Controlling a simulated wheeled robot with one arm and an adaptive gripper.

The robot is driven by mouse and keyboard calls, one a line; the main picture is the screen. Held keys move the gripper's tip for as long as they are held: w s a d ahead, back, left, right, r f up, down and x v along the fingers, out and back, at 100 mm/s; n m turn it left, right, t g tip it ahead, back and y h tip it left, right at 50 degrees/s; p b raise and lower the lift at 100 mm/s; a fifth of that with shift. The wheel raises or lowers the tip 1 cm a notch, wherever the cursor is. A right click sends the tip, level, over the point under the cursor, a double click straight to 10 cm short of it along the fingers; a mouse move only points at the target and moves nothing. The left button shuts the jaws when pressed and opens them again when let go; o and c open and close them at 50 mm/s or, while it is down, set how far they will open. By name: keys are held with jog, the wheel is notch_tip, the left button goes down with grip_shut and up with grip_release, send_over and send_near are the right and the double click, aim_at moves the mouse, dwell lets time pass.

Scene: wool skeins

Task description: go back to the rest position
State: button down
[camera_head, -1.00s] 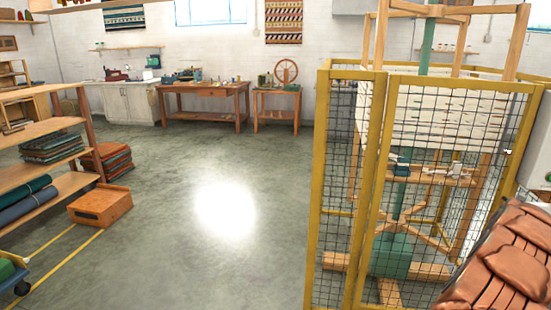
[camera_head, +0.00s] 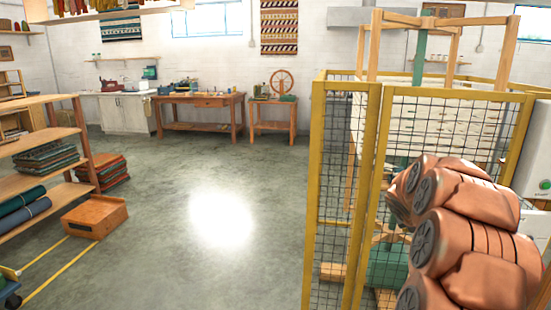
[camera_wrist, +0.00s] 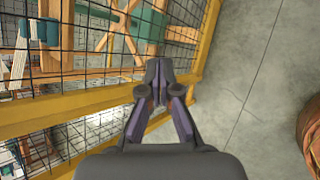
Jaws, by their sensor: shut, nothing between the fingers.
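My gripper (camera_wrist: 159,75) shows in the wrist view with its dark fingertips together and nothing between them. It hangs over or near the yellow frame (camera_wrist: 105,108) of the mesh cage, with bare concrete floor to its right. I cannot tell whether it touches the frame. In the head view my orange-brown arm (camera_head: 470,225) is folded at the lower right, in front of the cage. The gripper itself is hidden in that view.
The yellow mesh cage (camera_head: 371,200) encloses a wooden frame with a green post (camera_head: 420,58). Shelves (camera_head: 50,140) with folded textiles and a wooden box (camera_head: 95,217) stand at left. Workbenches (camera_head: 202,98) line the back wall. The middle floor (camera_head: 200,180) is clear.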

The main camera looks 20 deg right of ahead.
jog(key=s+a+f+m+g+y, duration=0.1)
jog(key=s+a+m+y, duration=0.2)
jog(key=a, duration=1)
jog(key=s+a+f+m+g+y, duration=0.1)
jog(key=s+a+m, duration=0.25)
jog(key=a, duration=1.05)
jog(key=s+a+f+m+g+y, duration=0.2)
jog(key=s+a+m+g+y, duration=0.3)
jog(key=s+a, duration=1.8)
notch_tip(320, 180, up, 15)
jog(key=w+t+p, duration=0.1)
jog(key=p, duration=1.3)
jog(key=shift+w+f+m+t, duration=0.2)
jog(key=shift+m+t, duration=0.2)
jog(key=shift+m, duration=0.05)
jog(key=shift+d, duration=0.1)
